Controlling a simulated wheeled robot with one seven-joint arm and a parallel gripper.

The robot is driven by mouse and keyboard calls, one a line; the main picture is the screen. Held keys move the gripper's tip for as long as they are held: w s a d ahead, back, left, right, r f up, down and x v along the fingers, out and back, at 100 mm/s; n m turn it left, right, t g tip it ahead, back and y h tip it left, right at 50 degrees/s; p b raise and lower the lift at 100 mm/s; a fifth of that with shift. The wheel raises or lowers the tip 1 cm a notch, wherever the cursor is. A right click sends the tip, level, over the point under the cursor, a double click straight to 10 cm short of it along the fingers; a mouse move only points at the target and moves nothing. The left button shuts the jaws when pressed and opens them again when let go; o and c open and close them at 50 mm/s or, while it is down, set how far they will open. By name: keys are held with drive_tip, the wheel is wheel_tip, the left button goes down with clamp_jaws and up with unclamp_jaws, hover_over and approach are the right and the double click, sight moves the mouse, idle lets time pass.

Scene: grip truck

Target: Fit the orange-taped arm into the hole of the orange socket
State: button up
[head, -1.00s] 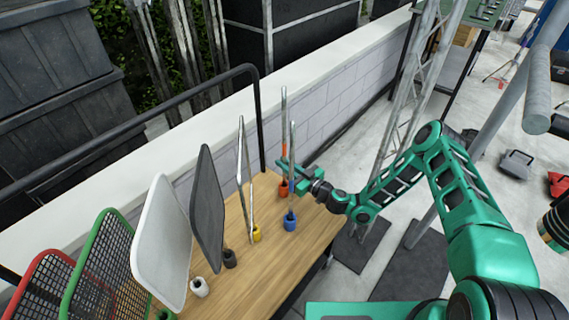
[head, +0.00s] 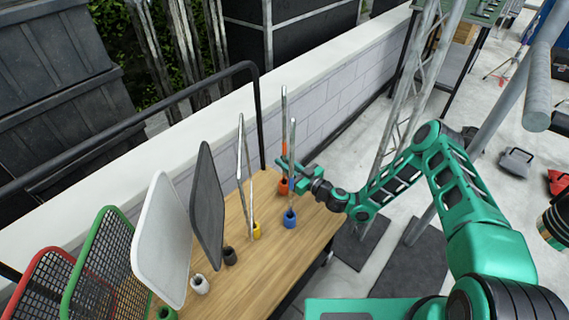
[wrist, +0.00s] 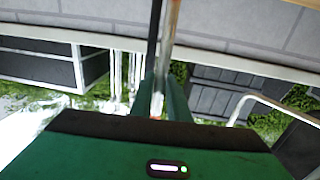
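The orange-taped arm (head: 284,108) is a thin silver pole standing about upright at the far end of the wooden table, with orange tape low on it. My gripper (head: 284,166) is shut on it around the taped part, just above the orange socket (head: 283,187). In the wrist view the pole (wrist: 171,35) runs between the two fingers (wrist: 163,98). The socket is a short orange cup on the table, partly behind my gripper. I cannot tell whether the pole's lower end is in the hole or above it.
The wooden table (head: 225,290) holds a row of sockets: blue (head: 290,219), yellow (head: 256,231), black (head: 229,256) and white (head: 199,284), with poles and panels standing in them. A black rail (head: 130,122) and a pale wall (head: 345,105) run behind it.

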drive_tip(key=o, duration=0.3)
drive_tip(key=v, duration=1)
drive_tip(key=shift+s+d, duration=0.25)
drive_tip(key=shift+d, duration=0.05)
drive_tip(key=shift+f, duration=0.1)
